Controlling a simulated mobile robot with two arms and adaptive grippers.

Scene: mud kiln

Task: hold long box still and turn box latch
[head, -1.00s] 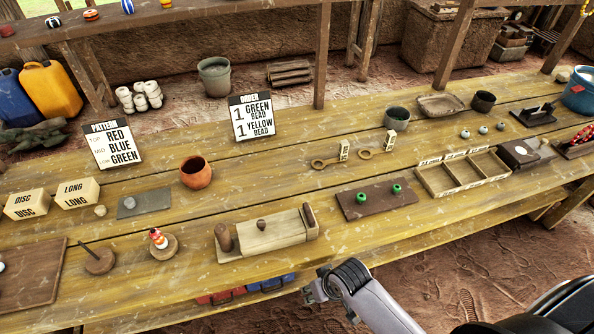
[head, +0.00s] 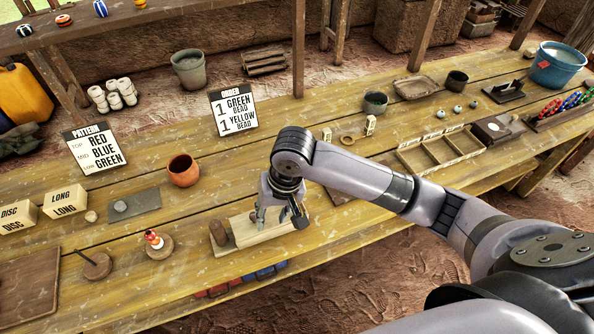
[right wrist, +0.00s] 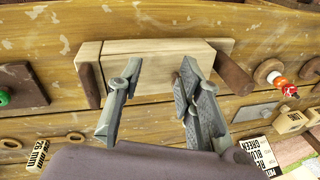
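The long box (head: 245,234) is a pale wooden box on the table, partly hidden in the head view by my right gripper (head: 279,217). It lies across the right wrist view (right wrist: 158,52). A thick brown peg (head: 219,233) stands at its left end. A dark brown bar (right wrist: 88,84) at the other end, which looks like the latch, shows in the right wrist view. My right gripper (right wrist: 160,68) is open, its fingers apart over the middle of the box. Contact cannot be told. The small lid knob is hidden. My left gripper is not in view.
A peg stand with a red-and-white piece (head: 157,245) stands left of the box. A terracotta pot (head: 184,170) is behind it. A divided tray (head: 450,148) lies to the right. A dark board with green beads, seen in the right wrist view (right wrist: 18,86), lies beside the box.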

